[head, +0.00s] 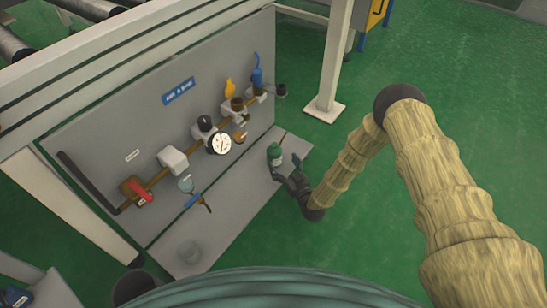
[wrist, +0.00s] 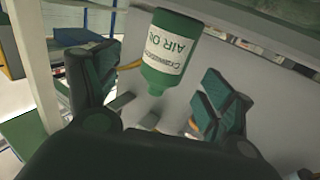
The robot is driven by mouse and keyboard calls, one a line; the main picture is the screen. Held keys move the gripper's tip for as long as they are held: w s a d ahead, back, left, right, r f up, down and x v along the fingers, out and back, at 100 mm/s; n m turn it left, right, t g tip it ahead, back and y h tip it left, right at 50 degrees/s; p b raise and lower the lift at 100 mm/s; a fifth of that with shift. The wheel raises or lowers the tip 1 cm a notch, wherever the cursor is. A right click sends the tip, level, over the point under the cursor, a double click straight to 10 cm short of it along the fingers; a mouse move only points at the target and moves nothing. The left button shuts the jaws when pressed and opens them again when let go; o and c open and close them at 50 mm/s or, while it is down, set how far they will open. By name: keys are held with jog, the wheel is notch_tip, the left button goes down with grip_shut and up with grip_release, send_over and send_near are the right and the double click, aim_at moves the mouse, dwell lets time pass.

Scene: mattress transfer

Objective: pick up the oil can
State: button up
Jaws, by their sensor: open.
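The oil can (head: 274,155) is a small green bottle with a white label, on the grey shelf at the foot of the panel. In the wrist view the oil can (wrist: 172,52) appears upside down, with its label lettering inverted, between and beyond my two fingers. My gripper (head: 287,173) is close beside it on the lower right in the head view. In the wrist view my gripper (wrist: 160,88) is open, with a finger to each side of the can. I cannot tell whether either finger touches it.
The grey shelf (head: 235,215) is mostly bare around the can. Behind it a grey panel carries pipes, a gauge (head: 219,143), a red-handled valve (head: 140,192) and a blue-handled valve (head: 195,200). A white post (head: 335,60) stands to the right. Green floor lies open beyond.

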aim_at(278, 159)
jog(key=shift+a+b+x, duration=0.15)
jog(key=shift+b+x, duration=0.65)
jog(key=shift+x, duration=0.3)
jog(key=shift+a+b+x, duration=0.15)
jog(key=shift+b+x, duration=0.6)
jog(key=shift+x, duration=0.4)
jog(key=shift+w+a, duration=0.15)
jog(key=shift+w, duration=0.05)
jog(key=shift+r, duration=0.1)
jog(key=c, duration=1.3)
